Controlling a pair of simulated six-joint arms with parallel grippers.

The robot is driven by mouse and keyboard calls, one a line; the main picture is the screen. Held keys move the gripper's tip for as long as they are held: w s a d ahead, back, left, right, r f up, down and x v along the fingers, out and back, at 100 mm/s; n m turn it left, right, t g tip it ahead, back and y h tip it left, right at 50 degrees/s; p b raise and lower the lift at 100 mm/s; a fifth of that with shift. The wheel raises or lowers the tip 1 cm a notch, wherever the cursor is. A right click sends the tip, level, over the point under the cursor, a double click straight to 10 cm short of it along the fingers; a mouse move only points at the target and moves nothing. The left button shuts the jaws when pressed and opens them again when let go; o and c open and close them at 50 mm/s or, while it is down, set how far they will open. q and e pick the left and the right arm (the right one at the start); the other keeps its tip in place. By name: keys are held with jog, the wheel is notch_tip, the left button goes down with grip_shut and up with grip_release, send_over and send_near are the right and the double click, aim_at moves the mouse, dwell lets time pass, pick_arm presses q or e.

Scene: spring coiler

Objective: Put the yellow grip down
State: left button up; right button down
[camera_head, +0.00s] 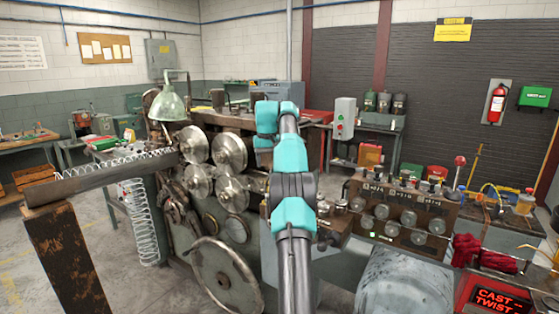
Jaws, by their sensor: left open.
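My left arm rises through the middle of the view, in front of the coiling machine. Its wrist end, with the left gripper (264,142), is by the machine's upper right side. The fingers are mostly hidden by the wrist, and I see nothing held in them. A slim yellow stick-like piece (474,166) stands at the right bench, beside a red-topped lever (459,161). I cannot tell whether it is the yellow grip. A small yellow item (202,108) also lies on top of the machine. My right gripper is not in view.
The coiling machine (236,205) has several steel rollers and a large handwheel (226,277). A trough (98,179) with a spring extends left. A control panel (402,213) and red cloth (486,252) are at the right. Open floor shows at the far left.

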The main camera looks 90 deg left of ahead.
pick_arm(q)
jog(key=shift+d+r, duration=0.1)
jog(key=shift+r, duration=0.3)
jog(key=shift+w, duration=0.1)
dwell(1.1)
